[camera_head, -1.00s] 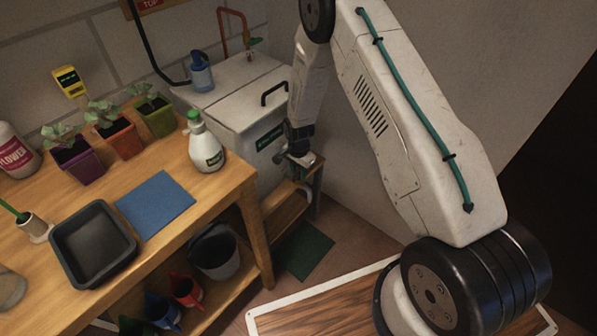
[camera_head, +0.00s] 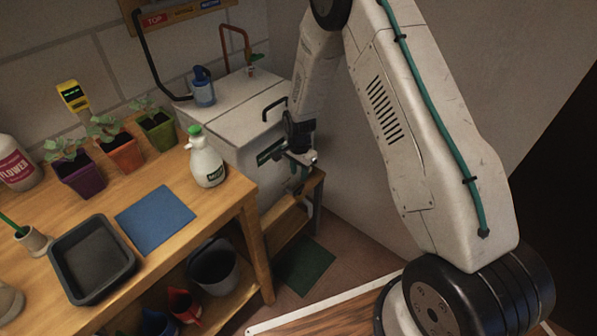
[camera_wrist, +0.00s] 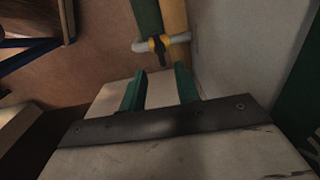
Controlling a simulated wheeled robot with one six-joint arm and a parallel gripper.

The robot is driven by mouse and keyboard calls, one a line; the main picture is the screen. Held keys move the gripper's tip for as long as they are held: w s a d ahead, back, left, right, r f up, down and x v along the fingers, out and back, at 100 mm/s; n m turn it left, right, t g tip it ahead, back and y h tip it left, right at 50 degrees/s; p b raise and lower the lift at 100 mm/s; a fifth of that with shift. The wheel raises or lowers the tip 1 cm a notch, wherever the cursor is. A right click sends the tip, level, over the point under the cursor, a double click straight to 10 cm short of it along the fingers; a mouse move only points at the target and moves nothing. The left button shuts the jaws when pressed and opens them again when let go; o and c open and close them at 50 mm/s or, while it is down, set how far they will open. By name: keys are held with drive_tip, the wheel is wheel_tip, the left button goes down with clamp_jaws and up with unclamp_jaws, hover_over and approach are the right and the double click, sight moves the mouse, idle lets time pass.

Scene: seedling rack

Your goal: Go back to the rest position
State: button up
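My gripper (camera_head: 300,166) hangs at the end of my raised arm, in front of the white lidded bin and over the right end of the low wooden bench, as seen in the head view. In the wrist view its two teal fingers stand apart, with a clear gap between the tips (camera_wrist: 160,82). Nothing shows between them, so it is open and empty.
The white bin (camera_head: 222,118) stands behind my gripper. The wooden table (camera_head: 215,215) at left holds a spray bottle (camera_head: 207,165), potted seedlings, a blue mat (camera_head: 154,219) and a black tray (camera_head: 128,262).

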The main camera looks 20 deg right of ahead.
drive_tip(key=s+d+r+n+t, duration=0.1)
drive_tip(key=s+r+n, duration=1.1)
drive_tip(key=s+r, duration=2.6)
wheel_tip(320, 180, up, 4)
drive_tip(key=shift+d+f, duration=0.1)
drive_tip(key=shift+d, duration=0.6)
drive_tip(key=shift+o, duration=0.5)
